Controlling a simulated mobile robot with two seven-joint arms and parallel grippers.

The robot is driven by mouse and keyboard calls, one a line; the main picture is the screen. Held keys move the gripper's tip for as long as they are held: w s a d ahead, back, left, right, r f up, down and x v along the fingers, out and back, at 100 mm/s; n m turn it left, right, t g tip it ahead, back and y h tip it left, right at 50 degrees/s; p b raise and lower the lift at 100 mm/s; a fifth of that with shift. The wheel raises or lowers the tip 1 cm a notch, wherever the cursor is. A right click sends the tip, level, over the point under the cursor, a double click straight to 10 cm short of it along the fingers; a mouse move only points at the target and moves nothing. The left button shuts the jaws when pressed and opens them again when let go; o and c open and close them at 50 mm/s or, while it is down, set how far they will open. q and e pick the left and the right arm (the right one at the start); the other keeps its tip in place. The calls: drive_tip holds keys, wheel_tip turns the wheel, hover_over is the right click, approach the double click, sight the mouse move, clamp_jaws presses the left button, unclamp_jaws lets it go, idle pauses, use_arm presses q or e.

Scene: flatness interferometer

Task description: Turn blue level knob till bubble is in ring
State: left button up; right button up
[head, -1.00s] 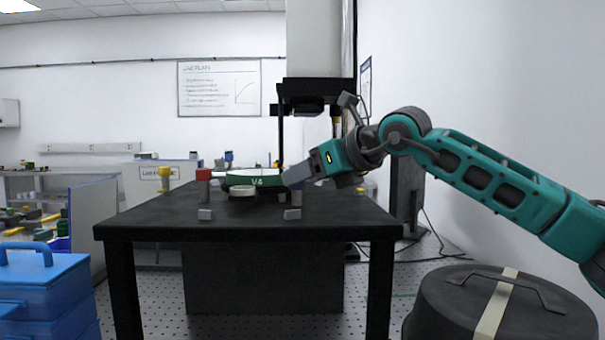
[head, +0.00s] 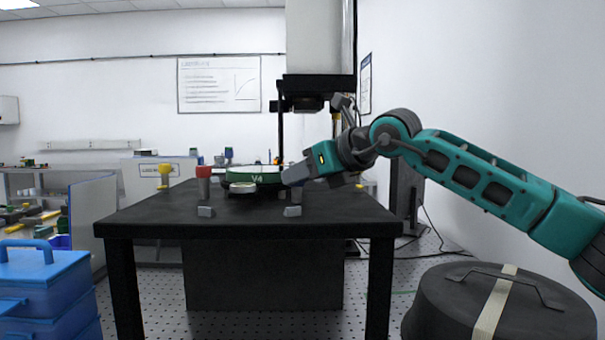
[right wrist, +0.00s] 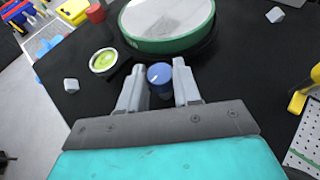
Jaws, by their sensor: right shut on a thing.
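The blue level knob (right wrist: 159,76) sits between the two grey fingers of my right gripper (right wrist: 155,88) in the right wrist view. The gripper is shut on it, with the knob's top and a pale mark on it showing. In the head view my right gripper (head: 288,176) reaches in from the right over the black table, and the knob is hidden there. The round bubble level (right wrist: 103,60) has a pale rim and a yellow-green face, left of the knob. It also shows in the head view (head: 243,188). I cannot tell where its bubble lies. My left gripper is not in view.
A green-rimmed disc marked V4 (head: 258,179) stands just behind the level and knob. A red knob (head: 204,172) and a yellow one (head: 165,170) stand to the left. Small grey blocks (head: 206,212) sit near the black table's (head: 150,223) front edge.

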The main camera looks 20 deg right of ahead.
drive_tip(key=shift+d+r+n+g+y+p, duration=0.1)
drive_tip(key=shift+r+n+g+y+p, duration=0.2)
drive_tip(key=shift+p, duration=0.65)
drive_tip(key=shift+c, duration=0.3)
drive_tip(key=shift+w+n+y+p, duration=0.1)
drive_tip(key=shift+n+y+p, duration=0.25)
drive_tip(key=shift+p, duration=0.25)
drive_tip(key=shift+n+g+y+p, duration=0.25)
drive_tip(key=shift+n+g+p, duration=0.15)
drive_tip(key=shift+p, duration=0.15)
drive_tip(key=n+g+y+p, duration=0.1)
drive_tip(key=n+y+p, duration=0.1)
drive_tip(key=p, duration=0.1)
drive_tip(key=shift+w+d+g, duration=0.1)
drive_tip(key=shift+w+g, duration=0.05)
drive_tip(key=shift+g, duration=0.15)
drive_tip(key=shift+f+n+g+y+p, duration=0.15)
drive_tip(key=shift+n+g+y+p, duration=0.35)
drive_tip(key=shift+n+g, duration=0.2)
drive_tip(key=shift+w+d+n+g+y, duration=0.1)
drive_tip(key=shift+n+g+y, duration=0.4)
drive_tip(key=shift+n+g, duration=0.35)
drive_tip(key=shift+f, duration=0.1)
